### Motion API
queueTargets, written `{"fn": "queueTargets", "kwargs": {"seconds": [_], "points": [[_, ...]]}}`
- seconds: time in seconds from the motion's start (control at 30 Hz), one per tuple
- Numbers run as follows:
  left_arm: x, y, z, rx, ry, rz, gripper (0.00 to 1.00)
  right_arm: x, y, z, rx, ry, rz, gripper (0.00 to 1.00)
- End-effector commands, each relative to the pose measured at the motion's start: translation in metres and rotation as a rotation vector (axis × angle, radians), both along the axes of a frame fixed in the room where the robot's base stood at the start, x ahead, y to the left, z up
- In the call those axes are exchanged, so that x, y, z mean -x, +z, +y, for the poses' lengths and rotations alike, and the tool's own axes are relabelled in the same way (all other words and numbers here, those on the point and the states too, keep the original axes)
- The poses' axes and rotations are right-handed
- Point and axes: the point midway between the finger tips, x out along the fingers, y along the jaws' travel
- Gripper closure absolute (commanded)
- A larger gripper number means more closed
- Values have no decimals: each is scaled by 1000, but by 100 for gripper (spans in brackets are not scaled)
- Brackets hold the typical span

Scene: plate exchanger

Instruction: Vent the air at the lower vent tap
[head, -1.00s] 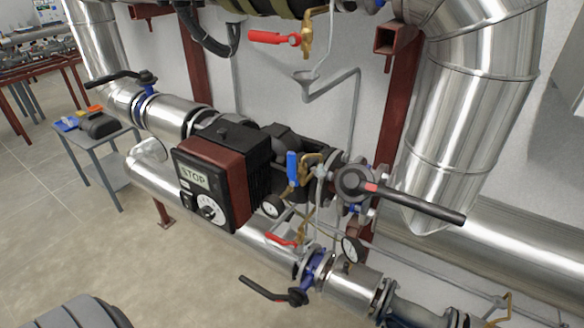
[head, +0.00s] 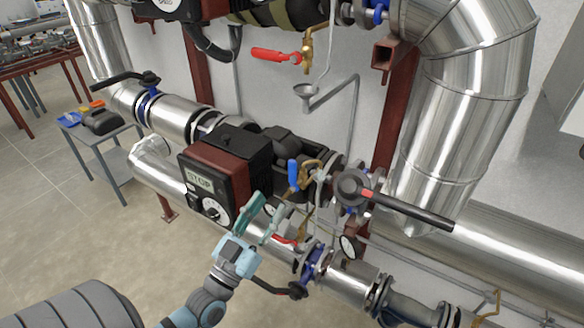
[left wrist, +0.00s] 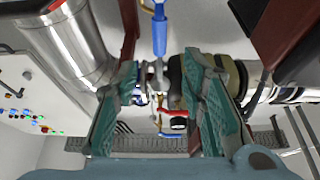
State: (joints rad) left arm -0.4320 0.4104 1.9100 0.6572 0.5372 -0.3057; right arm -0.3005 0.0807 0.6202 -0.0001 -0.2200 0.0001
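Three small brass taps show in the head view. An upper one has a red lever (head: 274,55) above a funnel (head: 304,91). A middle one has an upright blue lever (head: 293,174). A low one has a red lever (head: 285,239), partly hidden. I cannot tell which is the named vent tap. My left gripper (head: 265,219) is open and empty, in front of the pipework, below and left of the blue lever. In the left wrist view a blue lever (left wrist: 159,38) and a smaller red lever (left wrist: 171,112) lie between its open fingers. My right gripper is not in view.
A pump with a red and black box (head: 214,172) stands left of the gripper. A grey side table (head: 112,143) stands far left.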

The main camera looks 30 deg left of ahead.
Motion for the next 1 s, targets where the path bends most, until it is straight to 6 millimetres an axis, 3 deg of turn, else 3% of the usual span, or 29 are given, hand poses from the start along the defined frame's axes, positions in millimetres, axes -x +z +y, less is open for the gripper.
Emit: {"fn": "queueTargets", "kwargs": {"seconds": [0.2,0.4,0.77,1.0], "points": [[-58,26,1,1,0,-3,62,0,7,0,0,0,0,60],[-93,38,2,0,0,2,62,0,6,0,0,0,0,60],[-103,42,2,0,-1,5,62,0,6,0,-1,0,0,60],[-103,42,2,0,-1,5,98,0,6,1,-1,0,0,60]]}}
